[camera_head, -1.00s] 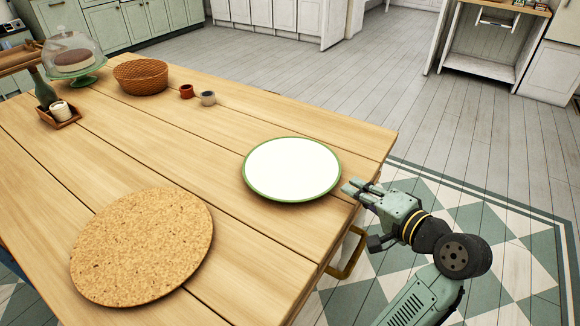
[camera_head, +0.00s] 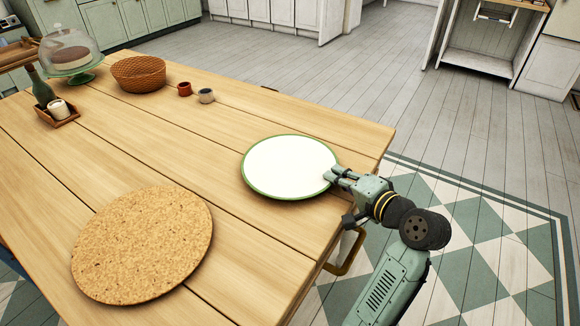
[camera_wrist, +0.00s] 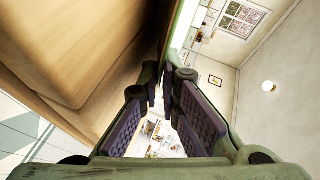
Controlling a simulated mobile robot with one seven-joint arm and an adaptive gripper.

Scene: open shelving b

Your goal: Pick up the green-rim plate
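The green-rim plate (camera_head: 290,166) is white with a green edge and lies flat on the wooden table, near its right edge. My gripper (camera_head: 334,173) is at the plate's right rim, with its fingertips overlapping that rim in the head view. In the wrist view the plate shows nearly edge-on as a pale strip (camera_wrist: 186,22) beyond the fingertips. The two dark-padded fingers (camera_wrist: 164,82) are apart, with a gap between them. The plate's edge lines up with this gap; whether either finger touches it I cannot tell.
A round cork mat (camera_head: 142,244) lies at the table's front left. A wicker basket (camera_head: 138,74), two small cups (camera_head: 206,96), a domed cake stand (camera_head: 70,62) and a small tray (camera_head: 58,119) stand farther back. The wooden table (camera_head: 225,215) is bare around the plate.

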